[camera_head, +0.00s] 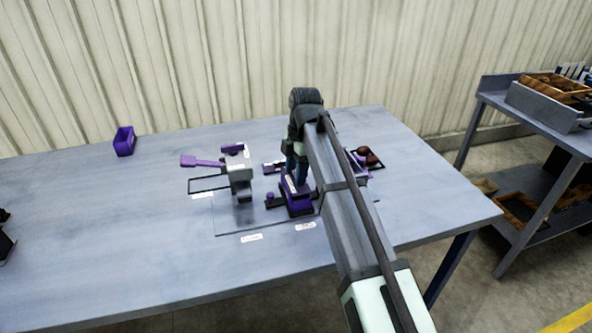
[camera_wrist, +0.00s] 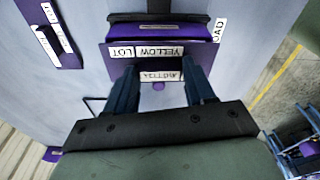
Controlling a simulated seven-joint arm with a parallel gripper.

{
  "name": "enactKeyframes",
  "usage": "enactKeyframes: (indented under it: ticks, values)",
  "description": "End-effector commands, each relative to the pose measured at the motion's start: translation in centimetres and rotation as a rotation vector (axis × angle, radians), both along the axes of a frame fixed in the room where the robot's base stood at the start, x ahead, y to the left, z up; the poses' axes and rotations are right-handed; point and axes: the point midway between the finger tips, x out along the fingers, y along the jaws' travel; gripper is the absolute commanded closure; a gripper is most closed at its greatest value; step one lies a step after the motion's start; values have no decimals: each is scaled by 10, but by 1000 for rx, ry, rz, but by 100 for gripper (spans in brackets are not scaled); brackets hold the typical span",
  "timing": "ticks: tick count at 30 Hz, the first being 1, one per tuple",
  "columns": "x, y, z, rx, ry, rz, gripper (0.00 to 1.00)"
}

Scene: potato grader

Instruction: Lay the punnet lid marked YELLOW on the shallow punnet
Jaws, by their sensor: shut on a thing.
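The purple lid marked YELLOW (camera_wrist: 160,64) sits between the two blue fingers of my gripper (camera_wrist: 161,86) in the wrist view, its lettering upside down. My gripper is shut on it. A small purple knob shows between the fingers. In the head view my gripper (camera_head: 296,178) points down over a purple block-like piece (camera_head: 298,208) on the table. A dark-edged purple container (camera_wrist: 160,28) lies just beyond the lid in the wrist view. I cannot tell whether it is the shallow punnet, nor whether the lid touches it.
A grey upright device with purple parts (camera_head: 240,172) stands left of my gripper. A black-framed tray with dark red potatoes (camera_head: 370,158) is partly behind my arm. The table's left middle is clear.

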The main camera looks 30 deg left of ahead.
Motion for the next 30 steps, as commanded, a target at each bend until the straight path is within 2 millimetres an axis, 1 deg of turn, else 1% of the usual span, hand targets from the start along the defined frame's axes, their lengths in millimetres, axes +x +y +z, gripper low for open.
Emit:
enactKeyframes:
  ticks: [30]
  values:
    - [0,0,-9,0,0,0,66]
